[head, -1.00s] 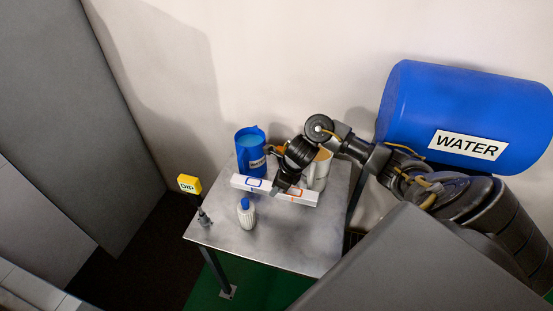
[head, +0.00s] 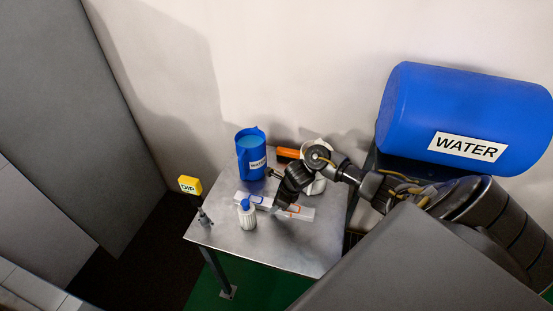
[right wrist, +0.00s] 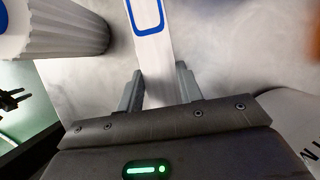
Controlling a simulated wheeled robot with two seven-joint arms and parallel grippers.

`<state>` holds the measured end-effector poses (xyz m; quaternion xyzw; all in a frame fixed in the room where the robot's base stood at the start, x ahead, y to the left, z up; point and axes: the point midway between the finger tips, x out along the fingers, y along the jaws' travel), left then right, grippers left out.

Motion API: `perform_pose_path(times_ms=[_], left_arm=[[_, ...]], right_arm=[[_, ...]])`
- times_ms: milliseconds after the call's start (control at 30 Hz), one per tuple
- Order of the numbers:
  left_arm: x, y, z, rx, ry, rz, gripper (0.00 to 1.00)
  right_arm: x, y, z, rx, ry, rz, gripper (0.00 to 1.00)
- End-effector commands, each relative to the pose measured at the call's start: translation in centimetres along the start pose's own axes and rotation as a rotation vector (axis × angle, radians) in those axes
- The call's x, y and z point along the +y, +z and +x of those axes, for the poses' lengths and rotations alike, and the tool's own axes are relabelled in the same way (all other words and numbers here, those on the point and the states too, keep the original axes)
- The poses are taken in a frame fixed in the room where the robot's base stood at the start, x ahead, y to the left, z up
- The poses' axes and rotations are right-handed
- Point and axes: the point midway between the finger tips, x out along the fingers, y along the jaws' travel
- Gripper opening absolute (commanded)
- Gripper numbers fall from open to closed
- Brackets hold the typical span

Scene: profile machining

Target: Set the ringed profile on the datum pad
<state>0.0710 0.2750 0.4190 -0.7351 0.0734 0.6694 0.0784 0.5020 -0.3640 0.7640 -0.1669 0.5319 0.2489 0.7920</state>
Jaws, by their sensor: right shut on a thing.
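The ringed profile (head: 271,205) is a long white bar with a blue outlined ring and an orange mark, lying crosswise low over the grey metal table. My right gripper (head: 281,205) is shut on it near its middle. In the right wrist view the profile (right wrist: 150,50) runs between the two fingers (right wrist: 159,88), its blue ring ahead of them. I cannot tell whether it touches the surface below. I cannot make out the datum pad; the profile or my arm may cover it. My left gripper is not in view.
A white ribbed bottle with blue cap (head: 247,215) stands close in front of the profile's left part. A blue water jug (head: 251,155) and an orange object (head: 287,153) are behind. A white container (head: 316,187) is partly hidden by my wrist. The table's front (head: 290,250) is clear.

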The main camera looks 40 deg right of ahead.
Motion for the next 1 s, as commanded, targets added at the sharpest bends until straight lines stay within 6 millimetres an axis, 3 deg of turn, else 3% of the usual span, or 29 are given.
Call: perform_pose_path(times_ms=[233, 267, 400, 767, 867, 1000], left_arm=[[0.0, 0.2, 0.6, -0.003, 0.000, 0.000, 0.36], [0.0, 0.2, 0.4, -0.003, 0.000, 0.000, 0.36], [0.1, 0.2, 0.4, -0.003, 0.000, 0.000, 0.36], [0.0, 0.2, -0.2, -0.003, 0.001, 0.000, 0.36], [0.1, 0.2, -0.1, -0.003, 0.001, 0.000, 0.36], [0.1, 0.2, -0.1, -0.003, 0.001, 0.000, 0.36]], right_arm=[[0.0, -0.1, 0.4, -0.002, 0.000, -0.001, 0.07], [0.0, -0.1, 0.3, -0.001, 0.000, -0.001, 0.40], [0.0, -0.1, 0.3, -0.001, 0.000, -0.001, 0.58], [0.0, 0.1, -0.2, 0.000, 0.001, 0.001, 0.58], [-0.1, 0.1, -1.3, -0.003, -0.002, -0.003, 0.58], [-0.2, 0.1, -4.2, -0.002, -0.004, -0.006, 0.58]])
